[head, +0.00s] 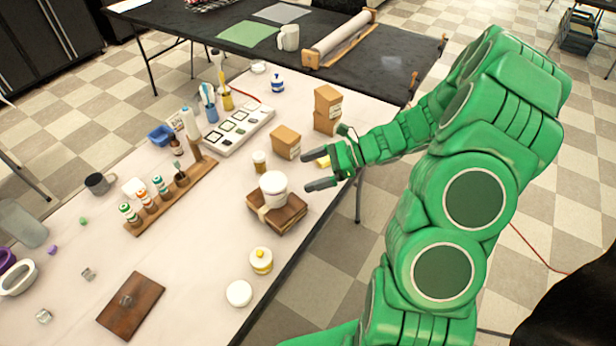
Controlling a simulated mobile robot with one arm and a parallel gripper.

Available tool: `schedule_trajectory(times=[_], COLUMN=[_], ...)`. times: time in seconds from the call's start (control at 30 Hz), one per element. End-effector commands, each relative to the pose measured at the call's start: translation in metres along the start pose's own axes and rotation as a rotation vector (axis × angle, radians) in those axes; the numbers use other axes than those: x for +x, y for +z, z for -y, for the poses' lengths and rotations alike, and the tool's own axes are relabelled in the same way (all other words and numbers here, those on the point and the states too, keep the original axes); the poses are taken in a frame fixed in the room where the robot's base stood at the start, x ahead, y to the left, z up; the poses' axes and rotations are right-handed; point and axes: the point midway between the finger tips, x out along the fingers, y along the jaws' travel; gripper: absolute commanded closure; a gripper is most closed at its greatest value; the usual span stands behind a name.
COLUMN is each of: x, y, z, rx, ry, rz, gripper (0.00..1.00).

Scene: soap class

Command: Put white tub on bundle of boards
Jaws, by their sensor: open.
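The white tub (273,188) stands upright on the bundle of boards (287,217), near the right edge of the pale table. The bundle is a small stack of brown boards with a light band around it. My gripper (308,168) is open and empty. Its dark fingertips are just right of the tub and a little above the boards, apart from the tub in the picture. The underside of the tub's contact with the boards is hidden.
Small cardboard boxes (286,142) stand behind my gripper. A wooden rack with bottles (170,195) is to the left. A dark board (131,305) lies front left.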

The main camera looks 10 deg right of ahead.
Motion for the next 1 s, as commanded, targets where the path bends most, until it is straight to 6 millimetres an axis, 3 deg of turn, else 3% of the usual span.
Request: schedule_trajectory(times=[0.17, 0.37, 0.6, 1.0], x=[-0.002, 0.005, 0.011, 0.008], y=[0.003, 0.029, 0.071, 0.118], z=[-0.001, -0.019, -0.059, -0.131], rx=[-0.009, -0.109, -0.307, -0.612], ry=[0.006, 0.073, 0.206, 0.428], rz=[-0.003, -0.039, -0.116, -0.248], gripper=[0.0, 0.0, 0.0, 0.0])
